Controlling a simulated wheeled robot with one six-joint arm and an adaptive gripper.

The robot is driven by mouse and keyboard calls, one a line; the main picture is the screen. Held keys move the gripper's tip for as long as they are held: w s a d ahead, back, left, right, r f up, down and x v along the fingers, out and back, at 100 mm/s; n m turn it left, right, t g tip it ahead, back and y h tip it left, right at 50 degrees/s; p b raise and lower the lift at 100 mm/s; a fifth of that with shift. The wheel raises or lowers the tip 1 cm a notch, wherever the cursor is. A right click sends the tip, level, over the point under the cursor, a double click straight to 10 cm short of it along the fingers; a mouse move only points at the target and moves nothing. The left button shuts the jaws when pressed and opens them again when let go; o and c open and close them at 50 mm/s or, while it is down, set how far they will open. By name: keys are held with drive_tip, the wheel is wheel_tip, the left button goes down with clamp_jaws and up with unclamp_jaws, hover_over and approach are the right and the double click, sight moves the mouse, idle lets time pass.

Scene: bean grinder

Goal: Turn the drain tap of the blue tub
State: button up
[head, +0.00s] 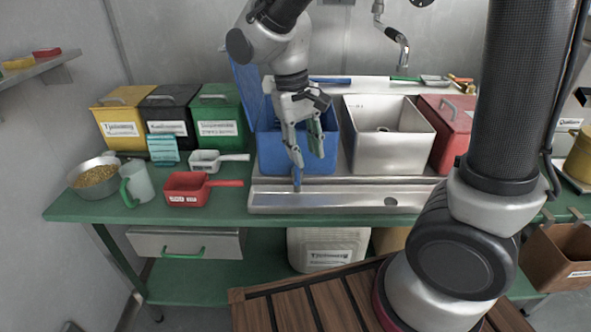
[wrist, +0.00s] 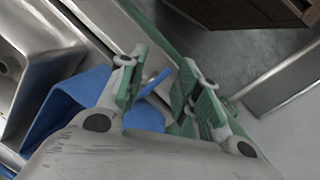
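The blue tub (head: 272,159) stands on the steel drainboard, its blue lid raised behind it. Its drain tap (head: 297,181) is a small blue piece low on the front. My gripper (head: 307,157) points down at the front of the tub, over the tap, and covers part of the tub. In the wrist view, the tub (wrist: 68,103) lies to the left and the blue tap lever (wrist: 156,82) shows between the two spread green-padded fingers of my gripper (wrist: 163,68). The gripper is open. I cannot tell whether a finger touches the lever.
A steel bin (head: 384,139) and a red bin (head: 455,130) stand right of the tub. A green bin (head: 219,124) is close on its left. The drip channel (head: 345,199) in front is clear.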

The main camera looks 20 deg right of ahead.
sight(297, 176)
drive_tip(key=w+f+m, duration=0.1)
drive_tip(key=f+m, duration=0.1)
drive_tip(key=w+a+f+m, duration=0.1)
drive_tip(key=f+m, duration=0.1)
drive_tip(key=f, duration=0.1)
drive_tip(key=w+f+m, duration=0.1)
drive_tip(key=f, duration=0.2)
drive_tip(key=shift+a+m, duration=0.15)
drive_tip(key=shift+m, duration=0.25)
clamp_jaws()
